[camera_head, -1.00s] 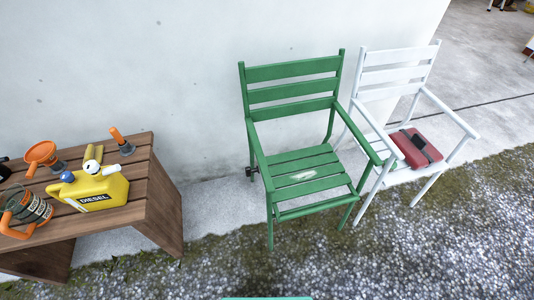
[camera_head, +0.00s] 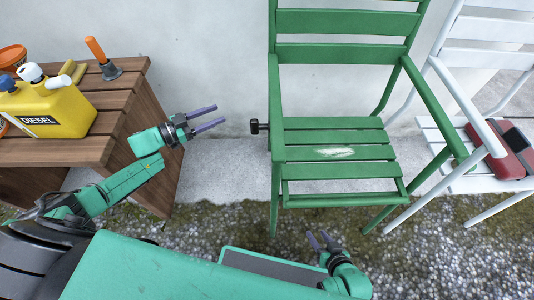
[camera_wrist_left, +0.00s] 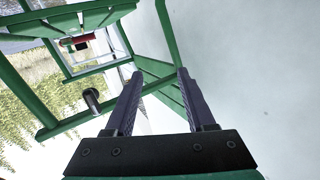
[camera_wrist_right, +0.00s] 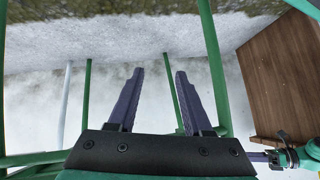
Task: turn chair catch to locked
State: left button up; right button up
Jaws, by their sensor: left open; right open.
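The green chair (camera_head: 333,109) stands upright against the wall. Its catch, a small black knob (camera_head: 258,126), sticks out from the left side of the seat. A cylindrical knob (camera_wrist_left: 92,97) on the green frame also shows in the left wrist view. My left gripper (camera_head: 220,114) is open and empty, a little left of the catch and apart from it, its fingers pointing right. My right gripper (camera_head: 318,235) is open and empty, low in front of the chair. The right wrist view shows its fingers (camera_wrist_right: 160,73) with green chair legs beyond.
A wooden bench (camera_head: 153,130) at left holds a yellow diesel can (camera_head: 60,108) and an orange-handled tool (camera_head: 100,55). A white chair (camera_head: 480,85) with a red item (camera_head: 500,150) stands at right. Between bench and green chair is open floor.

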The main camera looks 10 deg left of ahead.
aim_at(260, 127)
pick_arm(q)
jog(key=s+d+r+m+g+h+b, duration=0.2)
jog(key=s+d+m+g+h+b, duration=0.2)
jog(key=s+m+g+h+b, duration=0.25)
jog(key=w+d+n+g+b, duration=0.1)
jog(key=w+d+b, duration=0.1)
jog(key=d, duration=1.2)
jog(key=shift+w+y, duration=0.2)
jog(key=shift+y, duration=0.25)
grip_shut()
pick_arm(e)
jog(key=w+a+m+t+y, duration=0.1)
jog(key=w+a+t+y, duration=0.1)
jog(key=a, duration=0.3)
jog(key=shift+w+a+r+t, duration=0.15)
jog(key=shift+w+a+t, duration=0.05)
jog(key=shift+w+t, duration=0.45)
